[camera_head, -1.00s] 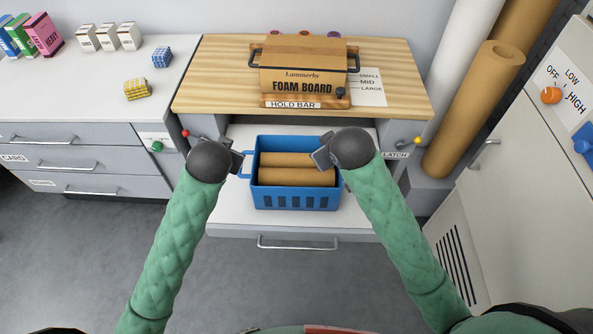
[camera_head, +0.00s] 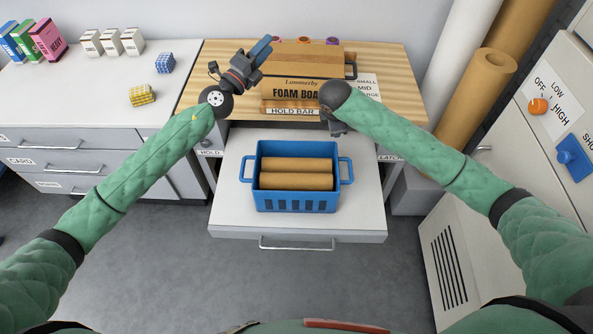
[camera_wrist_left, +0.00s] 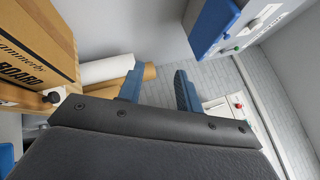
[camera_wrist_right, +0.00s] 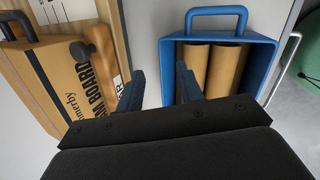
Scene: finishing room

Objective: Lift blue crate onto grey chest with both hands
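My left gripper (camera_head: 258,55) is raised above the wooden worktop, away from the crate. Its fingers show apart and empty in the left wrist view (camera_wrist_left: 158,87). My right gripper (camera_head: 338,127) is above and behind the crate's right side, partly hidden by its wrist. The right wrist view (camera_wrist_right: 160,86) shows its fingers apart, with the crate beyond, untouched.
A foam board case (camera_head: 300,58) and a hold bar (camera_head: 290,107) are on the wooden worktop (camera_head: 395,95) behind the crate. Small boxes (camera_head: 142,95) stand on the left counter. Tall rolls (camera_head: 475,100) and a cabinet with an orange knob (camera_head: 538,106) are at right.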

